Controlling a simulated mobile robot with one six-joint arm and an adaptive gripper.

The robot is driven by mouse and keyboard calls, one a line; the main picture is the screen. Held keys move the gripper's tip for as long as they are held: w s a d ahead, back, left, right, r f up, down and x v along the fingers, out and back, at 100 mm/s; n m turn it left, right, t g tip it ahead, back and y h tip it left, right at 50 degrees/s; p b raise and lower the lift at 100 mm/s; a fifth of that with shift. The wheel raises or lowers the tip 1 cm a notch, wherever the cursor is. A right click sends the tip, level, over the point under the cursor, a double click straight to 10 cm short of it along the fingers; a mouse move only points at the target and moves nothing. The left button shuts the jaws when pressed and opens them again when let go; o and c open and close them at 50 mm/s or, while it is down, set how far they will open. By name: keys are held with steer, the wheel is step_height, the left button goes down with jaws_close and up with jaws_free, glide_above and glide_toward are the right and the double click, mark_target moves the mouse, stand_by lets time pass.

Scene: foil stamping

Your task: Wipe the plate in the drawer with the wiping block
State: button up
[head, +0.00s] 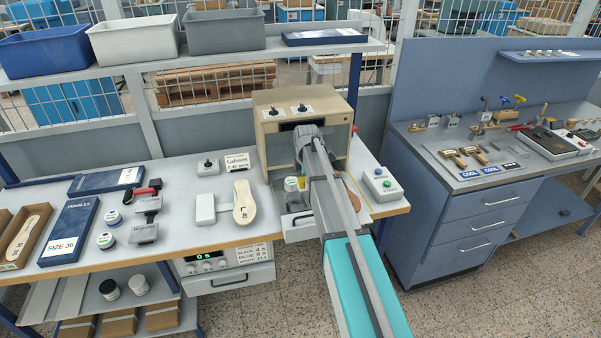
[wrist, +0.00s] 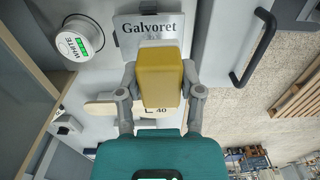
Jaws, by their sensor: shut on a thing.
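The wiping block (wrist: 161,78) is a yellow block between my gripper's (wrist: 160,88) two grey fingers, which are shut on it. A small yellow patch of it (head: 302,183) shows beside my arm in the head view. The plate (wrist: 148,28) is grey and reads "Galvoret", with smaller marking partly covered below. It lies in the drawer (wrist: 208,48), just beyond the block. The block overlaps the plate's lower part in the wrist view; I cannot tell whether they touch. In the head view my arm hides most of the drawer (head: 297,234) and the plate.
A jar marked "WHITE" (wrist: 80,40) is left of the plate in the wrist view. A dark drawer handle (wrist: 255,50) is at the right. A sole (head: 243,203) lies on the bench to the left; a button box (head: 380,184) stands right.

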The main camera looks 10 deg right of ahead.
steer(key=shift+w+d, duration=0.4)
steer(key=shift+w, duration=0.45)
steer(key=shift+a, duration=0.1)
